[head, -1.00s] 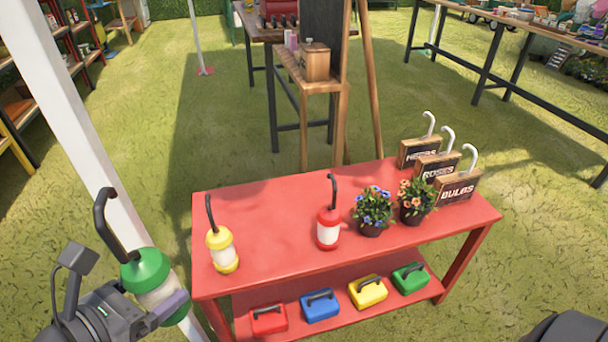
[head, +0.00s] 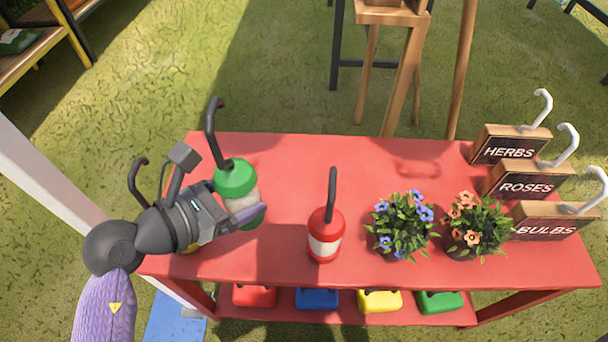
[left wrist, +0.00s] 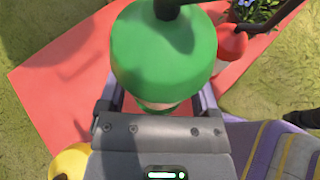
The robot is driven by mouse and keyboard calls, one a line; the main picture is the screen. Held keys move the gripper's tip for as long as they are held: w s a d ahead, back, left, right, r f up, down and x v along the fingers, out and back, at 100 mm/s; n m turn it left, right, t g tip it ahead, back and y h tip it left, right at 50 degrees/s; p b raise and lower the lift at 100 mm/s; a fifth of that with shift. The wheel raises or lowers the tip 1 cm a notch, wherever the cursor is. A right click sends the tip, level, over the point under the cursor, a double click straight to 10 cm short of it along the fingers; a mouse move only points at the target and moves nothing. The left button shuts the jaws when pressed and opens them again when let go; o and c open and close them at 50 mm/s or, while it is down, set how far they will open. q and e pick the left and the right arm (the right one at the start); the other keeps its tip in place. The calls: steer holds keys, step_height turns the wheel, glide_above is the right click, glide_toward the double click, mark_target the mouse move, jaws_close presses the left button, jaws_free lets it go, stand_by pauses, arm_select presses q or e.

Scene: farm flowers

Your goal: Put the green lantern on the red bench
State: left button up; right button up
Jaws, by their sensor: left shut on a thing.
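The green lantern (head: 236,181) has a green cap, a white body and a black hook handle. My left gripper (head: 244,211) is shut on its body and holds it upright over the left part of the red bench (head: 360,160). I cannot tell whether its base touches the bench top. In the left wrist view the green lantern (left wrist: 163,55) fills the middle, with the red bench (left wrist: 60,85) below it. My right gripper is not in view.
A red lantern (head: 325,235) stands right of the green one. A yellow lantern (left wrist: 70,160) is mostly hidden behind my left arm. Two flower pots (head: 400,225) and several signs (head: 525,185) fill the right side. Bare bench top lies between the green and red lanterns.

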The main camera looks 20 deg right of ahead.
arm_select(q)
step_height(320, 180, down, 10)
steer(key=b, duration=0.5)
steer(key=shift+a+r+b, duration=0.1)
steer(key=shift+r+b, duration=0.15)
steer(key=shift+b, duration=0.15)
steer(key=shift+f, duration=0.35)
steer(key=shift+r, duration=0.3)
steer(key=shift+f, duration=0.15)
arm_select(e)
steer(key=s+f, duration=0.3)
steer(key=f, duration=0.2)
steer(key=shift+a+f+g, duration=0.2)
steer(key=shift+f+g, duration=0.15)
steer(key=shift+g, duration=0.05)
arm_select(q)
steer(key=o, duration=1.3)
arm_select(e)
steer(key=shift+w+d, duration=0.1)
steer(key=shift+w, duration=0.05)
arm_select(q)
steer(key=shift+o, duration=0.2)
